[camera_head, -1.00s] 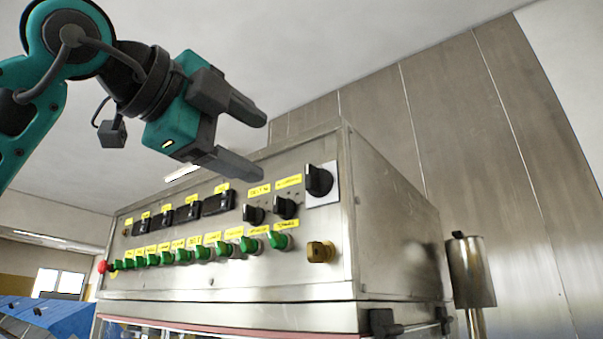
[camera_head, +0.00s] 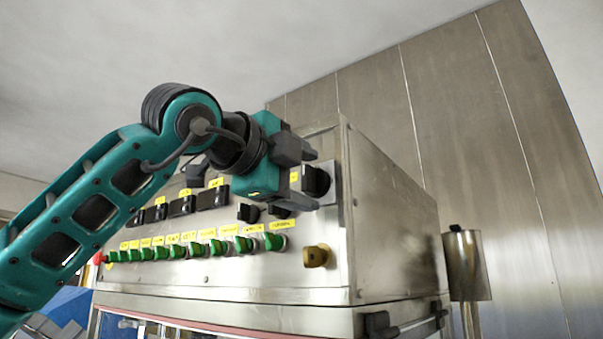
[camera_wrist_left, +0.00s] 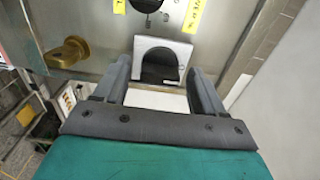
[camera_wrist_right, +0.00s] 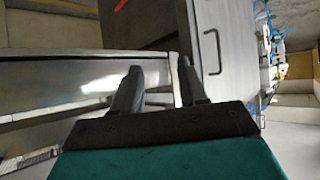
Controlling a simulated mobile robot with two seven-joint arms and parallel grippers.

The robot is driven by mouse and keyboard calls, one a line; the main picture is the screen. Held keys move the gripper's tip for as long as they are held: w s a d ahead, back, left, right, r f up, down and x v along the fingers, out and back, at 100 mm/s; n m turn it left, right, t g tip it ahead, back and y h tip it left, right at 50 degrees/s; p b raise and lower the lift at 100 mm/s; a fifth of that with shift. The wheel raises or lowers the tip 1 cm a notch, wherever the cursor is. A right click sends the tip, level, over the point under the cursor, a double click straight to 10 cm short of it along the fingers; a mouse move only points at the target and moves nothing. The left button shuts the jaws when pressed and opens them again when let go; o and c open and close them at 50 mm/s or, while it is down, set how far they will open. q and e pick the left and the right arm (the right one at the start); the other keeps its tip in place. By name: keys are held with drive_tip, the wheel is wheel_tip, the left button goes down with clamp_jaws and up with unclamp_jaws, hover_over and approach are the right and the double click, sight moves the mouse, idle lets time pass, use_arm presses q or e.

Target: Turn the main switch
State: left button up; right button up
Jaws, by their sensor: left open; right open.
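The main switch is a black rotary knob (camera_head: 316,181) on a pale square plate (camera_head: 331,172), at the upper right corner of the steel control panel. My left gripper (camera_head: 306,178) is open just in front of it, its fingers at the knob's upper and lower sides in the head view. In the left wrist view the knob (camera_wrist_left: 159,66) lies between the fingertips (camera_wrist_left: 161,74); whether they touch it I cannot tell. My right gripper (camera_wrist_right: 160,68) is open and empty in the right wrist view, away from the switch. It is not in the head view.
Below the switch is a brass-coloured knob (camera_head: 316,256). Green knobs (camera_head: 244,244) run in a row to the left, with a black selector (camera_head: 249,212) above them. A steel cylinder (camera_head: 466,264) stands right of the cabinet. A metal handle (camera_wrist_right: 211,52) shows in the right wrist view.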

use_arm(q)
drive_tip(key=shift+c, duration=0.5)
drive_tip(key=c, duration=0.9)
drive_tip(key=shift+c, duration=0.2)
drive_tip(key=m+b, duration=0.1)
drive_tip(key=m, duration=0.2)
drive_tip(key=shift+f+m+b, duration=0.1)
drive_tip(key=shift+m+b, duration=0.25)
drive_tip(key=shift+m, duration=0.05)
drive_tip(key=m, duration=0.4)
drive_tip(key=shift+m+b, duration=0.3)
drive_tip(key=shift+b, duration=0.05)
drive_tip(key=m, duration=0.4)
drive_tip(key=shift+m, duration=2.8)
